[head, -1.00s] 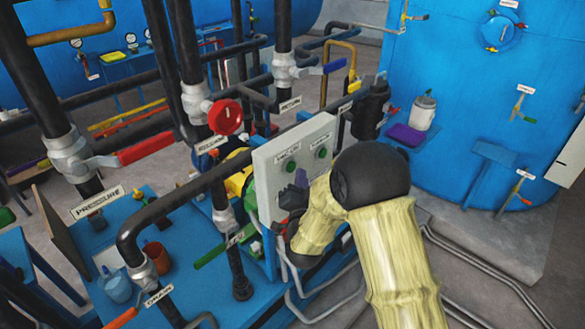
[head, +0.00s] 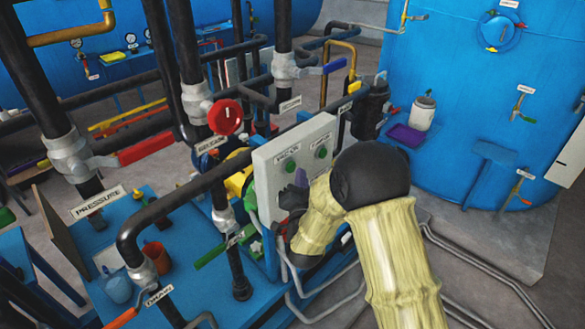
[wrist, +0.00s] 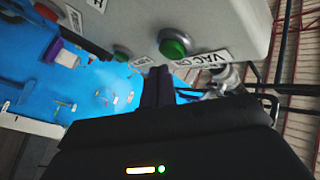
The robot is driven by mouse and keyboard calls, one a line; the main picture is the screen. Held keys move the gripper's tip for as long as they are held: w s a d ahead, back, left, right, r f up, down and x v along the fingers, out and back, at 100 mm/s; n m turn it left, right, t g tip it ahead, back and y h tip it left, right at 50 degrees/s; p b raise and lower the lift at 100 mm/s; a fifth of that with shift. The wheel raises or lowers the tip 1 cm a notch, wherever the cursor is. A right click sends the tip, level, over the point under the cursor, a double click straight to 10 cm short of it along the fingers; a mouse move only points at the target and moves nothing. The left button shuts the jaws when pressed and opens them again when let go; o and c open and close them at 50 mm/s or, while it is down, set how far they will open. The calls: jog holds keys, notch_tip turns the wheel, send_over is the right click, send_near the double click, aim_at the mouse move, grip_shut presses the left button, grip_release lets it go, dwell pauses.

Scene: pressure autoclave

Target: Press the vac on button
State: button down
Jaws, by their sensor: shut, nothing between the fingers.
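The vac on button (head: 291,168) is a round green button on the left part of a pale grey control panel (head: 266,190), by a label reading roughly VAC ON. In the wrist view the green button (wrist: 174,43) sits beside a label starting VAC O. My gripper (head: 301,178) is shut and empty, close in front of the panel, just right of and below the button in the head view. In the wrist view my closed fingertips (wrist: 158,72) point toward the panel, just below the button. I cannot tell whether they touch the panel.
A second green button (head: 322,153) is on the panel's right; in the wrist view another green button (wrist: 121,53) and a red one (wrist: 47,12) show. A black pipe (head: 190,188) runs just left of the panel. A blue tank (head: 455,90) stands behind.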

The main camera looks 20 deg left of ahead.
jog(key=shift+a, duration=0.1)
dwell(0.4)
jog(key=shift+w+a+b, duration=0.15)
jog(key=shift+a+b, duration=0.15)
jog(key=shift+b, duration=0.2)
